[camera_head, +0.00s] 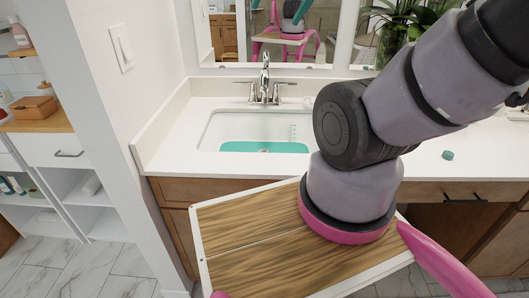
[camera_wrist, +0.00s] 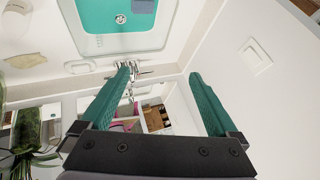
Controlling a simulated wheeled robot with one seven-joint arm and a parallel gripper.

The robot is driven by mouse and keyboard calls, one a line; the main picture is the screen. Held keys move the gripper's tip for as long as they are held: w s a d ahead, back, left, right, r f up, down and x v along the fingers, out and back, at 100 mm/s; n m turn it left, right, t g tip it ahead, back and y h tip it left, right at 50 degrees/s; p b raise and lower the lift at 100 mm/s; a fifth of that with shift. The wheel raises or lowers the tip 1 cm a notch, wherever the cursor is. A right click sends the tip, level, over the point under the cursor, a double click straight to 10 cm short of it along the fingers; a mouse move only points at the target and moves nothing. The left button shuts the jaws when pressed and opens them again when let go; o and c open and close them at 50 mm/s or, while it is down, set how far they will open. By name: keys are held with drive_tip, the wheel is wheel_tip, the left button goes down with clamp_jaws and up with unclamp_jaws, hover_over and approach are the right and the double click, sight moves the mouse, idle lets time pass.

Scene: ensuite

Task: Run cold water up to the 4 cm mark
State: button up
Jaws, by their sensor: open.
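The white sink basin (camera_head: 215,131) is set in the counter, with a flat teal area (camera_head: 240,146) across its bottom. I cannot tell whether that is water or a coloured floor. The drain (camera_head: 263,150) shows in it. A scale of small marks (camera_head: 293,132) is on the basin's back wall, too small to read. The chrome faucet (camera_head: 264,72) has a left handle (camera_head: 248,91) and a right handle (camera_head: 283,91); no stream is visible. In the wrist view my gripper (camera_wrist: 160,72) is open and empty, its green fingers apart, one overlapping the faucet (camera_wrist: 130,72).
The white counter (camera_head: 165,150) is clear left of the sink. A small teal piece (camera_head: 448,155) lies on the right. A mirror (camera_head: 290,45) hangs behind the faucet. A wall (camera_head: 125,100) with a switch (camera_head: 122,48) stands left; a plant (camera_head: 400,25) is at the back right.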

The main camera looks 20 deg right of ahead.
drive_tip(key=shift+w+r, duration=0.1)
drive_tip(key=shift+w, duration=0.05)
drive_tip(key=c, duration=0.5)
drive_tip(key=w, duration=0.2)
drive_tip(key=w+d, duration=0.1)
drive_tip(key=shift+w+r, duration=0.2)
drive_tip(key=shift+r, duration=0.1)
clamp_jaws()
drive_tip(key=m+g+h, duration=0.1)
drive_tip(key=g+h, duration=0.3)
hover_over(285, 84)
drive_tip(key=s+d, duration=0.2)
wheel_tip(285, 84, down, 24)
drive_tip(key=x, duration=1)
drive_tip(key=shift+w+a, duration=0.15)
drive_tip(key=shift+w, duration=0.05)
